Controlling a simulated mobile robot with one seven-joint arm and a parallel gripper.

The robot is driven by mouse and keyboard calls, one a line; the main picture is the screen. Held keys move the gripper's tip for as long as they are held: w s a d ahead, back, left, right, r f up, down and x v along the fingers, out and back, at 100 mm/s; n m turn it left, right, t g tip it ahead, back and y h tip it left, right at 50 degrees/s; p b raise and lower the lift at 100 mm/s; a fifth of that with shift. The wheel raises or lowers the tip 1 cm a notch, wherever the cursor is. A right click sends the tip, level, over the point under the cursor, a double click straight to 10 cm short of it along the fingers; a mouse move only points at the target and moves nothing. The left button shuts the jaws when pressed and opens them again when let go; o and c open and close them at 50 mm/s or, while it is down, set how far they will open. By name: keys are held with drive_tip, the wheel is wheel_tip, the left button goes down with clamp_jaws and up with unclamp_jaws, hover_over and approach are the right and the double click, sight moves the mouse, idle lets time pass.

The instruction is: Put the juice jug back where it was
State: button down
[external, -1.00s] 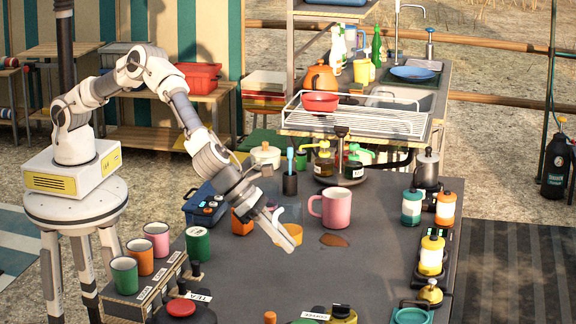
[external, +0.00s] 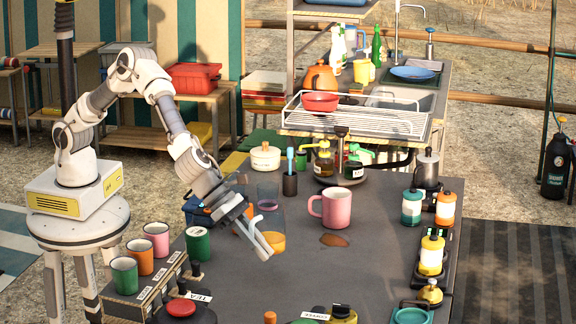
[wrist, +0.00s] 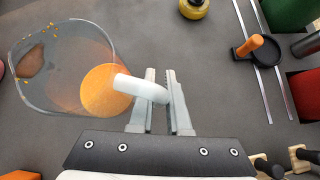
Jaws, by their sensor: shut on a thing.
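The juice jug (external: 272,222) is a clear vessel with orange juice low in it. It is near the middle of the dark tabletop. My gripper (external: 266,248) is at its left front side, pointing down. In the wrist view, the jug (wrist: 62,103) fills the left side, and its pale handle runs between the fingers of my gripper (wrist: 160,100), which is shut on it. I cannot tell whether the jug's base touches the table.
A pink mug (external: 336,208) stands to the right of the jug, with a brown spill (external: 334,240) in front of it. A black cup (external: 290,185) stands behind. A rack of cups (external: 150,292) and a green canister (external: 198,245) are at left.

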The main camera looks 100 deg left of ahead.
drive_tip(key=w+a+f, duration=0.2)
drive_tip(key=w, duration=0.1)
drive_tip(key=shift+a+f, duration=0.15)
drive_tip(key=shift+f, duration=0.05)
drive_tip(key=shift+f+b, duration=0.9)
drive_tip(key=shift+f, duration=0.95)
drive_tip(key=shift+f, duration=0.15)
drive_tip(key=c, duration=0.9)
unclamp_jaws()
drive_tip(key=shift+f, duration=0.1)
